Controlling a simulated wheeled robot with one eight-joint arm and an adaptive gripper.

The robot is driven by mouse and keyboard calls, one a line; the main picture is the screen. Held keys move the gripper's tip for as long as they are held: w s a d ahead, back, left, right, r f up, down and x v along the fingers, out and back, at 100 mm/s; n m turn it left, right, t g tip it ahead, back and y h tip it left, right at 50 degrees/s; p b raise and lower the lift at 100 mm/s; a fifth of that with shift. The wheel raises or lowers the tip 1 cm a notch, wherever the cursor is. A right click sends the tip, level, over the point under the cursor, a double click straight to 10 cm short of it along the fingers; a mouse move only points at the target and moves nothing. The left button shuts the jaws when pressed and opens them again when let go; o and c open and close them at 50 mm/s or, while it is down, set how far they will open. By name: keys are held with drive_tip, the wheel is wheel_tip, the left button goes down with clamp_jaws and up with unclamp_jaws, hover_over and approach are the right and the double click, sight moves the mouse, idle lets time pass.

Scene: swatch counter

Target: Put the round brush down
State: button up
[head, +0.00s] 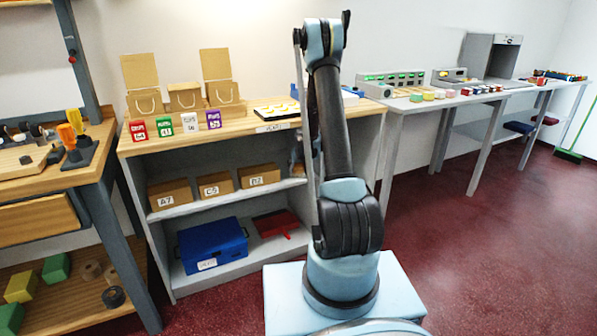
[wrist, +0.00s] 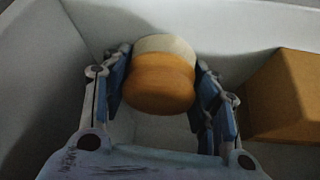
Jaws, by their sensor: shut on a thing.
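The round brush (wrist: 160,80) shows in the wrist view as a short round body, orange with a cream band at its far side. My gripper (wrist: 163,72) is shut on it, with one blue-padded finger on each side. The brush is inside a pale grey shelf bay; I cannot tell whether it touches the surface. In the head view, the end of my arm shows only in part at the right end of the middle shelf (head: 240,191), behind my upright arm link. The brush is hidden there.
A cardboard box (wrist: 285,97) stands close on the right in the wrist view. The head view shows labelled boxes A7 (head: 170,193), C5 (head: 215,186) and D2 (head: 259,175) on the middle shelf. A blue case (head: 212,243) sits below.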

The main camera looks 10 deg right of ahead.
drive_tip(key=o, duration=1.4)
drive_tip(key=v, duration=1.2)
drive_tip(key=shift+r, duration=0.1)
